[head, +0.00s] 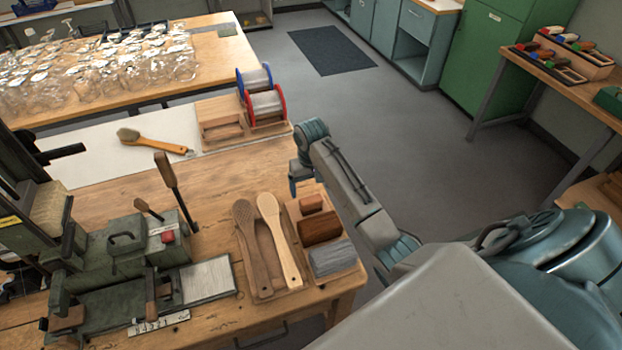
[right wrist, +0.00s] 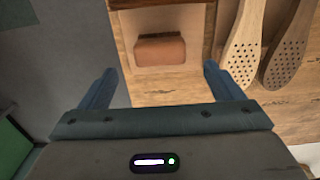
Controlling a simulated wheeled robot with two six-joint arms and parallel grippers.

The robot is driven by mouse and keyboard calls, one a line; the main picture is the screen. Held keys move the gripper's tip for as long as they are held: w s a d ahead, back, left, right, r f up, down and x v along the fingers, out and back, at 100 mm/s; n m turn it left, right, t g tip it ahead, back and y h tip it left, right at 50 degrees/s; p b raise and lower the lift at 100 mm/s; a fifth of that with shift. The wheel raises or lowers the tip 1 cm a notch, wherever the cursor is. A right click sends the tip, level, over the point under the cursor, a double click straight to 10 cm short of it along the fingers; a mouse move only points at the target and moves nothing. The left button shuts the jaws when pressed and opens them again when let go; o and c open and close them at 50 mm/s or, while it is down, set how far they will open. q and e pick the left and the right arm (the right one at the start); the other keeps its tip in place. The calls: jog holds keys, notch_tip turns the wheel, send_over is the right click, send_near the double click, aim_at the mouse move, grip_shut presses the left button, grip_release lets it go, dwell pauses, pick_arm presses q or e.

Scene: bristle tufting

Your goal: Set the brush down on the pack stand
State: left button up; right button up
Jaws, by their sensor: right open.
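In the head view a brush (head: 150,140) with an orange-brown handle and a grey-green head lies on a long white surface (head: 85,160) at the back left. A low wooden stand (head: 222,128) is right of it; I cannot tell whether this is the pack stand. My right gripper (head: 294,184) is open and empty above the bench's right part, near the far end of the block tray. In the right wrist view its open fingers (right wrist: 160,88) have no object between them; a reddish-brown block (right wrist: 161,49) lies ahead. My left gripper is not in view.
Two drilled paddle blanks (head: 268,205) lie in a wooden tray, beside a tray with brown blocks (head: 320,229) and a grey bundle (head: 332,257). Spools (head: 266,104) stand behind. A green machine (head: 125,245) fills the bench's left. Many glass jars (head: 100,65) crowd another table.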

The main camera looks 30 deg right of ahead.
aim_at(311, 199)
notch_tip(311, 199, up, 5)
jog(key=shift+f+b, duration=0.1)
jog(key=shift+b, duration=0.3)
